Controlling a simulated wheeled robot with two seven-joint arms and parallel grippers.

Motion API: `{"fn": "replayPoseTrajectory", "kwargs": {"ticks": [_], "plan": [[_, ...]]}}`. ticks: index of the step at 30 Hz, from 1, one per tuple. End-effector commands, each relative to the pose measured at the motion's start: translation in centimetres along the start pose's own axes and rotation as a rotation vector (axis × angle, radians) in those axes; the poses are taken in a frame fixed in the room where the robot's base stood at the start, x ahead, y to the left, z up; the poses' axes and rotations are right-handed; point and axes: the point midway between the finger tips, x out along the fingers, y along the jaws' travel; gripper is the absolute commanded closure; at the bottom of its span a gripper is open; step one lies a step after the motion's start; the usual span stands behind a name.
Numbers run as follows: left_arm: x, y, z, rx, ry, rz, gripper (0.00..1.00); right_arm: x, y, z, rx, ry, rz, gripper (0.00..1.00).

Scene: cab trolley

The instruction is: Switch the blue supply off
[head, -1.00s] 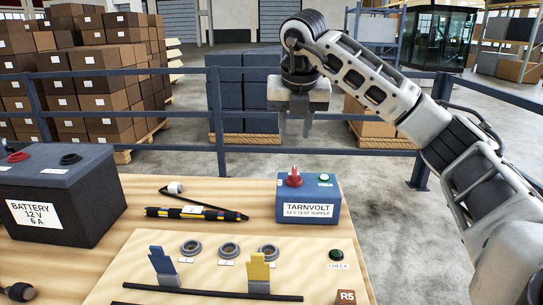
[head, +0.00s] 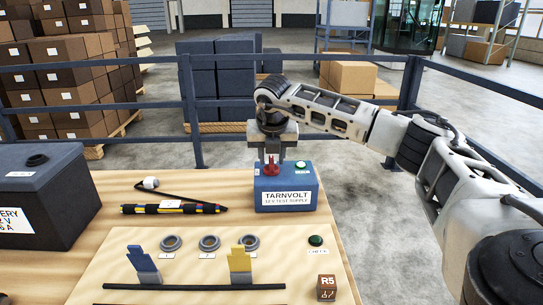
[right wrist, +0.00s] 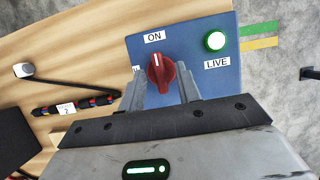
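The blue supply (head: 287,196), labelled TARNVOLT, stands at the back right of the wooden bench. Its red knob (right wrist: 160,73) is on top, with its white mark pointing toward the ON label (right wrist: 154,36). The LIVE lamp (right wrist: 215,41) glows green. My right gripper (head: 271,157) is above the supply, pointing down at the knob. In the right wrist view its two fingers (right wrist: 161,86) are apart, one on each side of the knob; I see gaps and cannot tell any contact. My left gripper is not in view.
A dark battery (head: 40,190) stands at the left. In front is a panel (head: 200,275) with a blue lever (head: 142,260), a yellow lever (head: 240,260) and rings. A railing (head: 190,110) runs behind the bench.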

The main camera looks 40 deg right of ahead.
Motion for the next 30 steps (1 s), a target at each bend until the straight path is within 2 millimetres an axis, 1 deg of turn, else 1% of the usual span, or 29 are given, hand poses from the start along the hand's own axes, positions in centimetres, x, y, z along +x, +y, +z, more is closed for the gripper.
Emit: {"fn": "replayPoseTrajectory", "kwargs": {"ticks": [3, 11, 12, 14, 15, 24, 30], "plan": [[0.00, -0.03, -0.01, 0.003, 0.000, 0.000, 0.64, 0.55, -0.03, -0.03, 0.000, 0.001, -0.001, 0.66], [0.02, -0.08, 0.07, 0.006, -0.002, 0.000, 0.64, 0.62, 0.00, -0.03, -0.001, 0.000, 0.000, 0.66], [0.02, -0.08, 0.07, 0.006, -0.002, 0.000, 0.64, 0.61, 0.00, -0.03, -0.001, 0.000, 0.000, 0.78], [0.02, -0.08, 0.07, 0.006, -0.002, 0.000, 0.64, 0.60, 0.01, -0.03, 0.000, 0.000, 0.000, 0.94], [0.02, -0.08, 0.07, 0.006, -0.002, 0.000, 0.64, 0.59, 0.01, -0.03, 0.000, 0.000, 0.000, 1.00], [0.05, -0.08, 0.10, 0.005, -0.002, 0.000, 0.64, 0.58, -0.03, -0.03, -0.013, 0.001, 0.006, 1.00], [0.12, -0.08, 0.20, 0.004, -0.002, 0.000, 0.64, 0.57, -0.07, -0.01, -0.081, 0.000, 0.036, 1.00]]}}
